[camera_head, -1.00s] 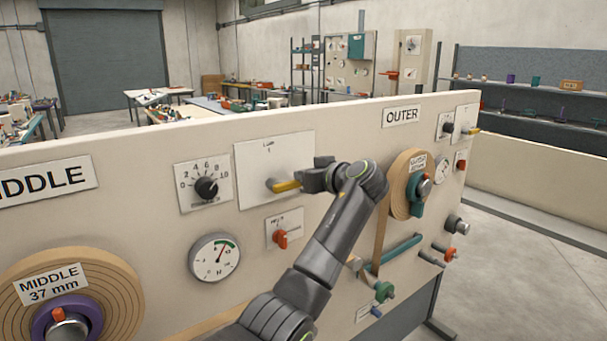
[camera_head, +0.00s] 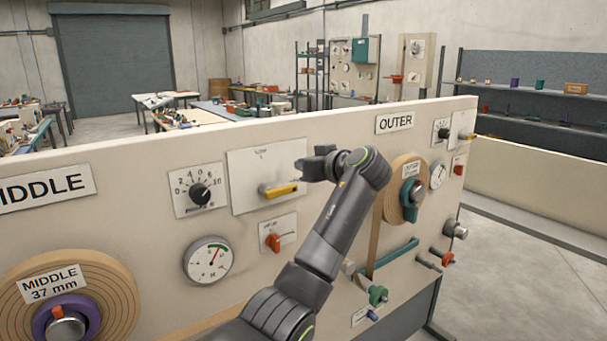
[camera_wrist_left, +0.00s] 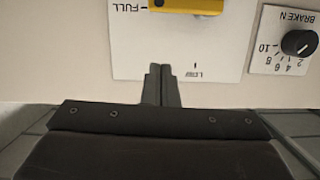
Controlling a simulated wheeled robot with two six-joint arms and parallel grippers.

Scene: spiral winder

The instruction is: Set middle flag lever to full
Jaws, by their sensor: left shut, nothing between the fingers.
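The yellow flag lever (camera_head: 280,190) sits on a white plate (camera_head: 240,187) on the panel, between the MIDDLE and OUTER signs. It lies about level, its handle pointing right. In the left wrist view the lever (camera_wrist_left: 190,5) is cut off by the top edge, with its end beside the FULL mark (camera_wrist_left: 130,6); the LOW mark (camera_wrist_left: 200,75) is farther down. My left gripper (camera_head: 312,165) is shut and empty, up and to the right of the lever's tip, apart from it. Its fingers (camera_wrist_left: 161,72) are together in the wrist view. My right gripper is not in view.
A black braking knob (camera_head: 200,194) is left of the plate. The outer spool (camera_head: 395,190) is just right of my left arm. The space above the panel's top edge is free.

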